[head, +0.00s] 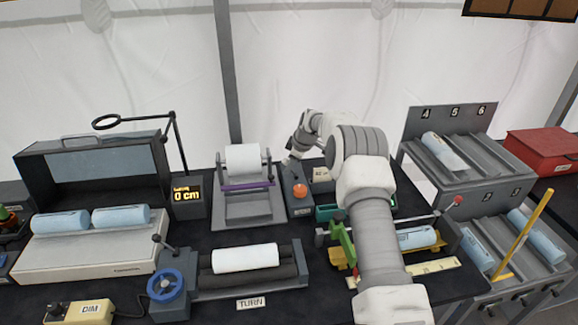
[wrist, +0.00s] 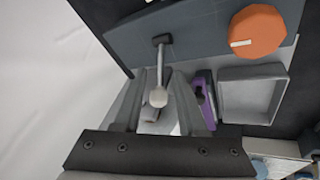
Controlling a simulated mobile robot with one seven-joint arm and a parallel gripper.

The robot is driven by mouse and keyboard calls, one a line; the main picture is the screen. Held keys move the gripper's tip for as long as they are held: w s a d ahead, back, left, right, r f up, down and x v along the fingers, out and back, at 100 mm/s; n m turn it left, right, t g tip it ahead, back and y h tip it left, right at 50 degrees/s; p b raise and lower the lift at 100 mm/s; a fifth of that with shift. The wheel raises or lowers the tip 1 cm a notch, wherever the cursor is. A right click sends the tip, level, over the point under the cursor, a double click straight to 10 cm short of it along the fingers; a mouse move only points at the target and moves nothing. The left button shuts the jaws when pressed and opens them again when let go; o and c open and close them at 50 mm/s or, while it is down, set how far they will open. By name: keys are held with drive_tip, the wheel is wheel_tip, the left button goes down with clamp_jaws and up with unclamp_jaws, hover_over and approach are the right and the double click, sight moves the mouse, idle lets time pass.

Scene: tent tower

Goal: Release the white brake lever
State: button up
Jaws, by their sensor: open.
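The white brake lever (wrist: 158,97) shows in the wrist view as a pale stem with a round white knob. It rises from a slot in a grey-blue control box (wrist: 200,40). My gripper (wrist: 168,88) is open, with a finger on each side of the knob and visible gaps, so it does not look gripped. In the head view my gripper (head: 291,163) is over the back of the control box (head: 297,203); the lever is too small to make out there. An orange dial (wrist: 257,32) sits on the same box.
A stand with a white roll (head: 243,158) and purple bar (head: 247,184) is just left of the box. A crank bench (head: 250,258) is in front. A rack (head: 470,178) and red box (head: 545,152) stand right. A white tent wall (head: 280,60) is behind.

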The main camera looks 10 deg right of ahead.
drive_tip(key=shift+x, duration=1)
drive_tip(key=shift+c, duration=0.2)
clamp_jaws()
drive_tip(key=shift+a+r, duration=0.15)
drive_tip(key=shift+r, duration=0.05)
idle(0.4)
